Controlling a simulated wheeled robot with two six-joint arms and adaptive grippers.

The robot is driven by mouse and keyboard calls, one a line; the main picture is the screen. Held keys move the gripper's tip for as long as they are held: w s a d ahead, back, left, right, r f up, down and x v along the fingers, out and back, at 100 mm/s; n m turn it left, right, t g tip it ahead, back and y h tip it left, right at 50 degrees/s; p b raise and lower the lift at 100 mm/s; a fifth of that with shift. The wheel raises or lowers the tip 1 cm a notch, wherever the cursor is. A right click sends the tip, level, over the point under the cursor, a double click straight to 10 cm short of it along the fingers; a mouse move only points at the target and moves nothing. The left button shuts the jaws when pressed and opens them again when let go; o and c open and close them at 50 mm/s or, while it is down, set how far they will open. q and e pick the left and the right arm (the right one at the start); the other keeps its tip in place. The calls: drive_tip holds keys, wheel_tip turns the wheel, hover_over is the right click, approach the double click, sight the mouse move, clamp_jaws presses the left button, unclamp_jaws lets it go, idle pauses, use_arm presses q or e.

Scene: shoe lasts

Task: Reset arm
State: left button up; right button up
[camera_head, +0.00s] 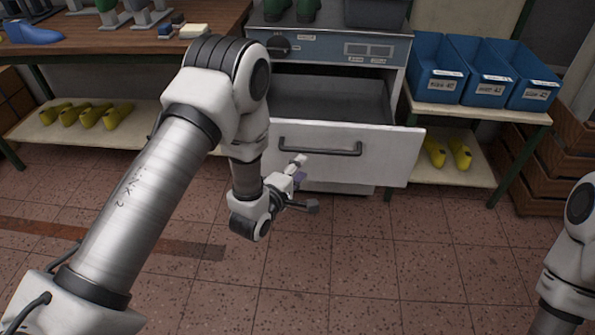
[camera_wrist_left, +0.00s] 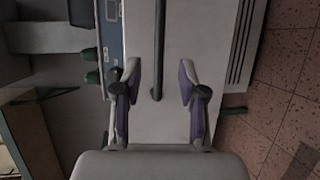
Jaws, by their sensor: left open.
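My left arm reaches in from the left in the head view. Its gripper (camera_head: 303,184) is in front of the open drawer (camera_head: 400,160) of a grey machine. The fingers look apart from the handle. Part of my right arm shows at the right edge of the head view; its gripper is out of frame.
Three blue bins (camera_head: 483,88) stand on a side table at the right, with yellow lasts (camera_head: 460,153) on its lower shelf. A wooden workbench (camera_head: 120,40) at the left holds a blue last (camera_head: 33,32); more yellow lasts (camera_head: 105,116) lie below. The tiled floor in front is clear.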

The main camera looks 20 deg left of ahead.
use_arm(q)
drive_tip(key=shift+s+r, duration=0.1)
drive_tip(key=shift+s, duration=0.5)
drive_tip(key=s+a+f+m+g+p, duration=0.1)
drive_tip(key=s+f+m+g+p, duration=0.2)
drive_tip(key=s, duration=0.8)
drive_tip(key=s+f+m+g+y+p, duration=0.1)
drive_tip(key=s+f+m+g+p, duration=0.2)
drive_tip(key=s+m+g, duration=0.4)
drive_tip(key=s+a+f+m+g+y+p, duration=0.1)
drive_tip(key=s+f+m+g+p, duration=0.2)
drive_tip(key=s+m, duration=0.4)
drive_tip(key=s+g+p, duration=0.1)
drive_tip(key=s+g, duration=0.1)
drive_tip(key=s, duration=0.7)
drive_tip(key=shift+a+g, duration=0.3)
drive_tip(key=shift+g, duration=0.1)
